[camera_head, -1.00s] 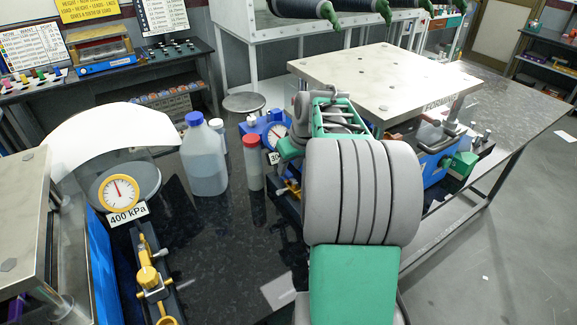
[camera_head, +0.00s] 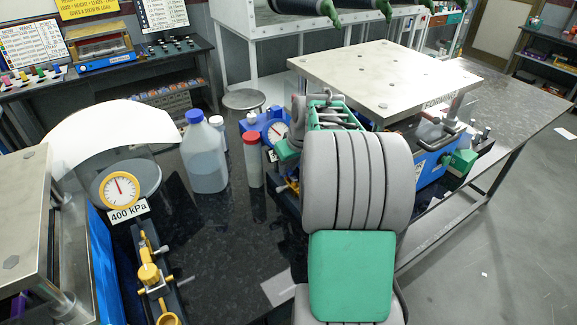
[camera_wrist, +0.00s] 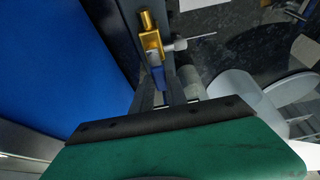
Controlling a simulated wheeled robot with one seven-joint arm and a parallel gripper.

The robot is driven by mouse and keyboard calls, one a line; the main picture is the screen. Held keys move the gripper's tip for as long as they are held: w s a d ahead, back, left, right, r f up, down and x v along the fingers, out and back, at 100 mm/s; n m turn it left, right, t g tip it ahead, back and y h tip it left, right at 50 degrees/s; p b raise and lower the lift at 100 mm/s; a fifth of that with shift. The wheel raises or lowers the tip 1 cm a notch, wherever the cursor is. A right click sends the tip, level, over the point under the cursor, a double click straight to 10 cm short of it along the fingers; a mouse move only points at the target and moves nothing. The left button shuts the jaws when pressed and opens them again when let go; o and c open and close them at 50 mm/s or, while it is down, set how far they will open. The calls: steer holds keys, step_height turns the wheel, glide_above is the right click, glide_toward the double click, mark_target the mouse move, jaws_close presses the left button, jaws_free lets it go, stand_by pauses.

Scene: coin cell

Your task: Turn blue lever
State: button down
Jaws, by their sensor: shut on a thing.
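In the wrist view, the blue lever (camera_wrist: 158,76) is a short narrow handle extending from a brass valve (camera_wrist: 151,42) beside a large blue panel. My gripper (camera_wrist: 163,92) has its two fingers closed around the lever's near end. The fingers and the dark bar behind them partly cover the lever. In the head view, my arm hides the gripper and the lever. A bit of a brass fitting (camera_head: 291,186) shows just left of my arm, below a blue-cased gauge (camera_head: 276,131).
A large plate (camera_head: 390,75) on posts stands beyond my arm. A jug (camera_head: 204,160) and a red-capped bottle (camera_head: 254,163) stand left of my arm. A gauge marked 400 kPa (camera_head: 120,189) and another brass valve (camera_head: 149,274) are farther left.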

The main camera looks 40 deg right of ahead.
stand_by(0.5)
steer(key=m+h+b, duration=0.1)
steer(key=m, duration=0.1)
steer(key=d+m+b, duration=0.1)
steer(key=m, duration=0.1)
steer(key=shift+s+m+h+b, duration=0.1)
steer(key=shift+m+h+b, duration=0.2)
steer(key=shift+h, duration=0.1)
steer(key=m, duration=0.1)
steer(key=m+g+h, duration=0.1)
steer(key=m, duration=0.1)
steer(key=d+m+b, duration=0.1)
steer(key=shift+s, duration=0.4)
steer(key=m, duration=0.2)
steer(key=m+g+h, duration=0.1)
steer(key=m, duration=0.1)
steer(key=s+m+g, duration=0.1)
steer(key=shift+s+d+r+m, duration=0.1)
steer(key=shift+d+m, duration=0.3)
steer(key=shift+s+m+g+h+p, duration=0.15)
steer(key=shift+s+m+g+p, duration=0.2)
steer(key=shift+m, duration=0.55)
steer(key=shift+s+m+g+h+p, duration=0.2)
steer(key=shift+m+g, duration=0.25)
steer(key=shift+m, duration=0.45)
steer(key=c, duration=1.3)
jaws_free()
